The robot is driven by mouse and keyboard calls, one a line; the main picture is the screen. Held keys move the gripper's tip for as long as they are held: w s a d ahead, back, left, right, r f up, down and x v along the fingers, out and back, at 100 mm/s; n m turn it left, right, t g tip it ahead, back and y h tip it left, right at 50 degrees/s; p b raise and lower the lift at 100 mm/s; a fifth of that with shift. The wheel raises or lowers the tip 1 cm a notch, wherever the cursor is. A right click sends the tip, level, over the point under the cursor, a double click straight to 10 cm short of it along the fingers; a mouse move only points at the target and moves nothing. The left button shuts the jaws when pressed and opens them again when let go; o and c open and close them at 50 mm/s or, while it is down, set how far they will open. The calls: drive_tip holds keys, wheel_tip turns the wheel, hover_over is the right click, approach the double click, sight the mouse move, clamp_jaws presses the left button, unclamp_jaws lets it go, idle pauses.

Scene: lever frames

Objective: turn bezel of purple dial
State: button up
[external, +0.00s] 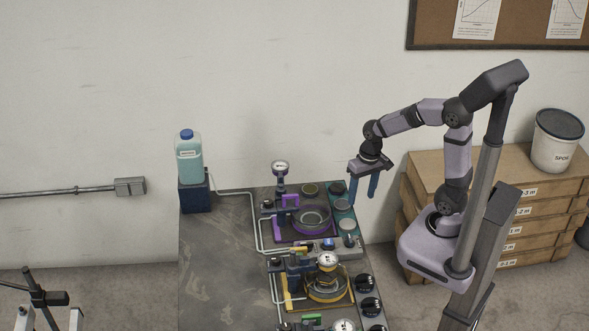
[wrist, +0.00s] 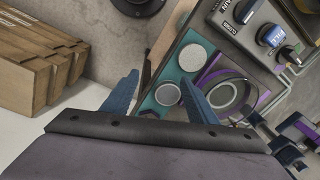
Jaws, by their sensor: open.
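The purple dial (external: 311,218) is a round grey ring with a purple edge, set on a purple-trimmed panel on the dark table. In the wrist view the purple dial (wrist: 231,97) lies right of centre, partly hidden by the right finger. My gripper (external: 367,186) is open and empty, with blue fingers pointing down. It is in the air, right of and above the purple dial, apart from it. In the wrist view my gripper (wrist: 159,95) shows both fingers spread, with nothing between them but the teal panel's edge below.
A teal panel (external: 345,216) with round pads sits right of the dial. A gauge (external: 280,168) stands behind it. A yellow dial (external: 325,287) with a gauge is in front. A bottle (external: 188,160) stands at the left. Wooden crates (external: 510,200) are at the right. The table's left side is clear.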

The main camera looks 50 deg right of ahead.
drive_tip(key=shift+s+d+f, duration=0.15)
drive_tip(key=shift+s+f, duration=0.1)
drive_tip(key=shift+s, duration=0.2)
drive_tip(key=shift+o, duration=1.4)
drive_tip(key=w+a+r+m+p, duration=0.3)
drive_tip(key=w+r, duration=0.3)
drive_tip(key=w, duration=0.2)
drive_tip(key=w+a+r+m+p, duration=0.4)
drive_tip(key=w+r+m, duration=0.1)
drive_tip(key=w, duration=0.3)
drive_tip(key=w+a+r+m+p, duration=0.4)
drive_tip(key=w+r+m, duration=0.1)
drive_tip(key=w, duration=0.4)
drive_tip(key=shift+a+r+g+h, duration=0.15)
drive_tip(key=shift+a+r, duration=0.05)
drive_tip(key=shift+r, duration=0.25)
drive_tip(key=shift+a+r+g+h, duration=0.15)
drive_tip(key=shift+r, duration=0.3)
drive_tip(key=shift+w+a+r+m+p, duration=0.3)
drive_tip(key=shift+a+m+p, duration=0.2)
drive_tip(key=shift+m, duration=0.3)
drive_tip(key=shift+s+f, duration=0.1)
